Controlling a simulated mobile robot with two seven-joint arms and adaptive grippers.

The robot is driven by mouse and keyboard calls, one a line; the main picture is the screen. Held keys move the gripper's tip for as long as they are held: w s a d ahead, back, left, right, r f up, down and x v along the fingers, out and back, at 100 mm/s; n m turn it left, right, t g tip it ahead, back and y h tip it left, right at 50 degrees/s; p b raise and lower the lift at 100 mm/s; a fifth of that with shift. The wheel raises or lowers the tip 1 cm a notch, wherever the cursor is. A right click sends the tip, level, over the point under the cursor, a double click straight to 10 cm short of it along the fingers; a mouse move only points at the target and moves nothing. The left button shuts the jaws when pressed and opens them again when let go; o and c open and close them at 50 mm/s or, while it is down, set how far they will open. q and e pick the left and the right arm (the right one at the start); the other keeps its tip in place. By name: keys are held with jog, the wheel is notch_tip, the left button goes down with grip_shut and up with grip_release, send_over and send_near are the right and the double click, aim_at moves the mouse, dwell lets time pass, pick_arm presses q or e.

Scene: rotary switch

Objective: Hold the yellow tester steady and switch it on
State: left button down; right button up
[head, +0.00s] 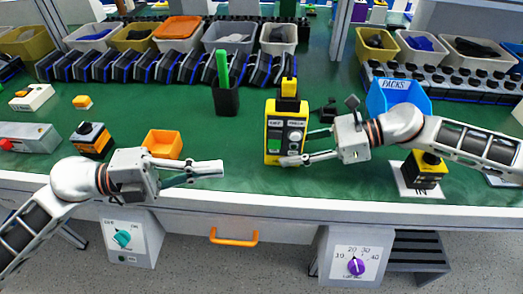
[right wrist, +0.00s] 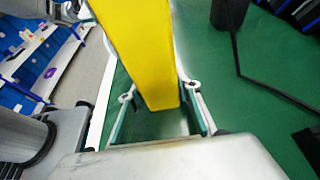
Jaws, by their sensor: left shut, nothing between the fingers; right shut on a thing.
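The yellow tester (head: 271,147) stands upright on the green bench in the head view, with a black front panel and white labels. My right gripper (head: 297,148) comes from the right and is shut on its lower part. In the right wrist view the tester (right wrist: 140,45) is a yellow block between the fingers of my right gripper (right wrist: 163,105). My left gripper (head: 222,168) is shut and empty, to the left of the tester and apart from it, near the bench's front edge. Part of the tester's right side is hidden behind my right fingers.
An orange bin (head: 163,144) lies behind my left gripper. A black cup with a green pen (head: 225,97) stands left of the tester. A blue PACKS bin (head: 396,98) and a yellow-and-black block (head: 425,168) are at the right. Bare bench lies between my left gripper and the tester.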

aim_at(275, 140)
pick_arm(q)
jog(key=shift+s+a+f, duration=0.1)
jog(key=shift+s, duration=0.05)
jog(key=x, duration=0.9)
jog(key=shift+d, duration=0.25)
jog(key=w, duration=0.3)
jog(key=shift+w+d+f, duration=0.1)
jog(key=shift+d+f, duration=0.05)
jog(key=shift+d, duration=0.15)
jog(key=shift+w+f, duration=0.1)
jog(key=shift+w, duration=0.45)
